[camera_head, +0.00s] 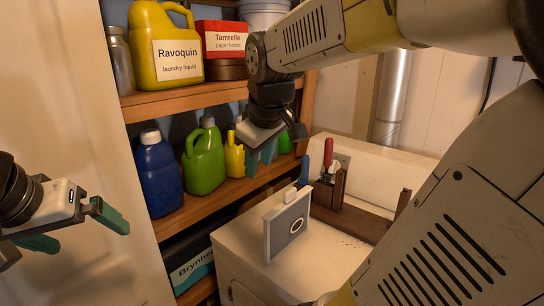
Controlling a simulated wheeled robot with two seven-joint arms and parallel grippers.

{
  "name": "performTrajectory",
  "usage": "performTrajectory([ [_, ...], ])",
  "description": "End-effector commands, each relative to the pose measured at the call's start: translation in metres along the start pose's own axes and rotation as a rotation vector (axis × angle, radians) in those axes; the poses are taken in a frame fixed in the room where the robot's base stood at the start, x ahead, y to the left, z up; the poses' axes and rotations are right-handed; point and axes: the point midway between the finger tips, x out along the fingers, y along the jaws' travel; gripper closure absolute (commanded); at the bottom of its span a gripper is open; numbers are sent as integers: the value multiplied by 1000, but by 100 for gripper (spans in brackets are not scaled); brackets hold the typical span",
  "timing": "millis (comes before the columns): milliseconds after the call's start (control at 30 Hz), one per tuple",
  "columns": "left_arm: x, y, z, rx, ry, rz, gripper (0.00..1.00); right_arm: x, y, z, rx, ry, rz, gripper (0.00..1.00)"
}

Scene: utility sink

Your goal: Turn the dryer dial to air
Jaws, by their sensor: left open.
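The white appliance (235,262) at the lower middle looks like the dryer. Its raised back part (385,172) runs along the wall. I cannot make out a dial for certain; a small grey plate (343,160) on the back part is partly covered by a red handle. My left gripper (88,236) is at the left edge, its teal fingers spread and empty, well away from the appliance. My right gripper (261,158) points down in front of the shelves, above and behind the appliance's left side. Its teal fingers overlap in this view, so its opening is unclear.
Shelves at left hold yellow (166,45), blue (158,175) and green (204,158) jugs. My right arm covers the right side.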

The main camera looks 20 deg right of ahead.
Motion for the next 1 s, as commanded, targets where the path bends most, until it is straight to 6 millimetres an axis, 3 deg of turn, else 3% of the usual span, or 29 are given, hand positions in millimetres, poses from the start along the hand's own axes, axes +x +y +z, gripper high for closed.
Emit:
performTrajectory([
  [300, 0, 0, 0, 0, 0, 0, 0, 45, 118, -51, -603, -203, 45, 64],
  [500, 0, 0, 0, 0, 0, 0, 0, 92, 206, -60, -974, -308, -4, 64],
  [667, 0, 0, 0, 0, 0, 0, 0, 134, 279, -44, -1228, -365, -71, 64],
  [800, 0, 0, 0, 0, 0, 0, 0, 168, 336, -13, -1399, -395, -135, 64],
  [1000, 0, 0, 0, 0, 0, 0, 0, 194, 382, 25, -1531, -411, -195, 64],
])
